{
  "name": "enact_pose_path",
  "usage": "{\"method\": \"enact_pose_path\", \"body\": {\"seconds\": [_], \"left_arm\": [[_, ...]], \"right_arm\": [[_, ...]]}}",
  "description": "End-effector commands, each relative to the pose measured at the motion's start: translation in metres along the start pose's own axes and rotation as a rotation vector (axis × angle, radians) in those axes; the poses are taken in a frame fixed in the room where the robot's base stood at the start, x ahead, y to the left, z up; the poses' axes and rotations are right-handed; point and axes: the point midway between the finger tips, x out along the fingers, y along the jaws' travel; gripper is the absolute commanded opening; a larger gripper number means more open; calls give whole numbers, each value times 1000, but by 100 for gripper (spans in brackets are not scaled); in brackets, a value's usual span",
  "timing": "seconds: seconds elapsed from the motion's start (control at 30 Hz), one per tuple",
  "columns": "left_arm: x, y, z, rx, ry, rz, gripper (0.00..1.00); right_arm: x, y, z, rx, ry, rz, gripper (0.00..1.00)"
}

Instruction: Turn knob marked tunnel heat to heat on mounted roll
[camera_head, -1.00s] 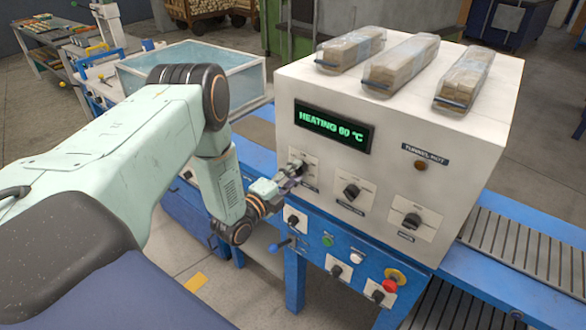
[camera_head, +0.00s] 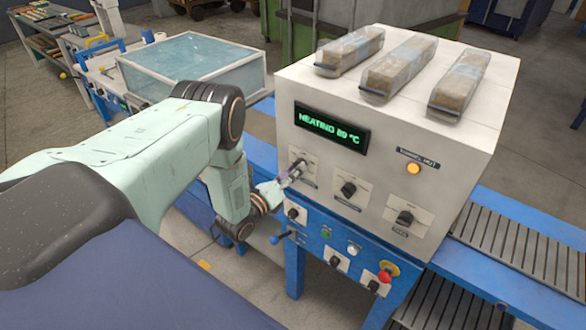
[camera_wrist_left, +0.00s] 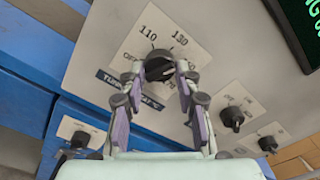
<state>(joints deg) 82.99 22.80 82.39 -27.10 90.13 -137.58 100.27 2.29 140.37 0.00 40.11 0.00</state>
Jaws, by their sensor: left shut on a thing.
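The tunnel heat knob (camera_wrist_left: 158,66) is a dark round knob on a white dial plate (camera_wrist_left: 140,40) with 110 and 130 printed around it. Its label below is partly hidden by my gripper. My left gripper (camera_head: 292,172) reaches the leftmost knob on the white machine's front. In the left wrist view the two fingers (camera_wrist_left: 160,78) are shut on the knob from both sides. The green display (camera_head: 332,124) reads HEATING and a temperature that looks like 80 °C. The lamp (camera_head: 413,168) under the TUNNEL HOT label glows amber. My right gripper is out of view.
Two more dark knobs, a middle one (camera_head: 348,189) and a right one (camera_head: 404,217), sit on the same panel. A red emergency button (camera_head: 385,276) is on the blue frame below. Wrapped bundles (camera_head: 399,66) lie on top. A roller conveyor (camera_head: 510,248) runs out right.

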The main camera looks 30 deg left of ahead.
Motion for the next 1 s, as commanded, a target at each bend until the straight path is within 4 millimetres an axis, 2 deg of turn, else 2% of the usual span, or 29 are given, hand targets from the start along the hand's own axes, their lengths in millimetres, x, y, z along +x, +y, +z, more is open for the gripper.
{"method": "enact_pose_path", "body": {"seconds": [0.5, 1.0], "left_arm": [[0, 1, 0, 435, -1, 0, 1], [0, 1, 1, 608, -2, -1, 1]], "right_arm": [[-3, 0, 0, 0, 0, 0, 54], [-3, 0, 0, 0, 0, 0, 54]]}}
